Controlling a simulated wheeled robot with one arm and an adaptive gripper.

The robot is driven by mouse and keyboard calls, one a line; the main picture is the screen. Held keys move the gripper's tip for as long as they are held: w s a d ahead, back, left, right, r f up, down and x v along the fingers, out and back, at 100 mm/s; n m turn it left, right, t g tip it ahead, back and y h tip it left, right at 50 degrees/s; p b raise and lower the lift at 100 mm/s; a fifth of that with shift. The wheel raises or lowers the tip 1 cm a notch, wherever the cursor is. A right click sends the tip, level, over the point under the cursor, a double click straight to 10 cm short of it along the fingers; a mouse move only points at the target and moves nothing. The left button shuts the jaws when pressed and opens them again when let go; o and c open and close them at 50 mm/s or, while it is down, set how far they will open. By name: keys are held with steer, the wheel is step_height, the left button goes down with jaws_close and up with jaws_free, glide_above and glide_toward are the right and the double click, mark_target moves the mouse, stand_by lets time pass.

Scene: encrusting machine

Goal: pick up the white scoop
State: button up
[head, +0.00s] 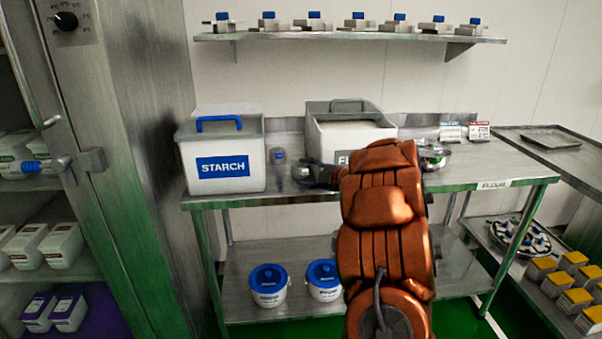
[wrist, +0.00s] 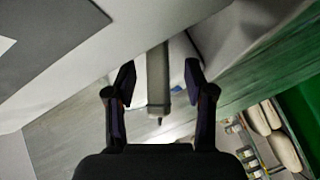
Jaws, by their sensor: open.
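No clearly white scoop can be made out. In the wrist view, a pale grey rod with a dark tip, like a handle (wrist: 158,80), lies between the fingers of my gripper (wrist: 160,85). The fingers are open, with a gap on each side of the rod. I cannot tell whether this is the scoop. In the head view my gripper (head: 318,176) is over the front of the steel table, between the starch bin (head: 225,140) and the flour bin (head: 322,135). My orange arm hides part of the flour bin and the table.
The steel table (head: 470,172) has a metal bowl (head: 436,158) right of my arm. A small grey item (head: 278,156) stands beside the starch bin. White tubs with blue lids (head: 268,287) sit on the lower shelf. A steel cabinet (head: 125,150) stands close on the left.

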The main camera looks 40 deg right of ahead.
steer(key=shift+w, duration=0.55)
steer(key=shift+c, duration=0.2)
jaws_close()
